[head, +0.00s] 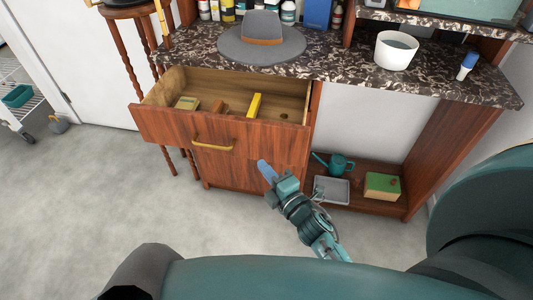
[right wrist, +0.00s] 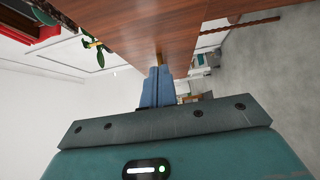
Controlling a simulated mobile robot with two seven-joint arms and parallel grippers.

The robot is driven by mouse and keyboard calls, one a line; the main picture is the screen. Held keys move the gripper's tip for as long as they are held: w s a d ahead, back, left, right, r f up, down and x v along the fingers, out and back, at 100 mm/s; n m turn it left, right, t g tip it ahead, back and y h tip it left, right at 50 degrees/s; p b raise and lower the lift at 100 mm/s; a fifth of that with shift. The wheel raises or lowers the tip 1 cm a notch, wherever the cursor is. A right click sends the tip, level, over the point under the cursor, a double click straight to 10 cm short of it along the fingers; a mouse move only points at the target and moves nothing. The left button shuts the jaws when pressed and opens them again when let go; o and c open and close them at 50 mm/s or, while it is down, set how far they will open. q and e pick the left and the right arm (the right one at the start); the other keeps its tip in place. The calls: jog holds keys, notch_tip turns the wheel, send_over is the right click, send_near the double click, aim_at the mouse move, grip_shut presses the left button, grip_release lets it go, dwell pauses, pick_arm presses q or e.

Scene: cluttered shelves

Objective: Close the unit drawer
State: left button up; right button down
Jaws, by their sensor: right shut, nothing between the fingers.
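The wooden unit drawer (head: 210,135) is pulled out below the marble top in the head view. It has a brass handle (head: 213,145) on its front and holds several small items, one of them a yellow bar (head: 254,105). My right gripper (head: 264,168) is shut and empty, in front of the unit, to the right of the handle and lower in the picture. In the right wrist view its blue fingers (right wrist: 157,86) are together, close to a brown wooden panel (right wrist: 155,30). Contact with the wood cannot be told. My left gripper is not in view.
The marble counter (head: 330,60) carries a grey hat (head: 262,45), a white pot (head: 396,52) and bottles. A low shelf at right holds a watering can (head: 336,162), a grey tray (head: 332,192) and a green-topped box (head: 382,184). A wooden stool (head: 120,45) stands left. Floor in front is clear.

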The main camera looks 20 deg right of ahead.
jog(key=w, duration=0.1)
jog(key=w+d, duration=0.1)
jog(key=w, duration=0.2)
jog(key=shift+w+d, duration=0.1)
jog(key=shift+d, duration=0.3)
jog(key=shift+w+d, duration=0.1)
jog(key=shift+w, duration=0.1)
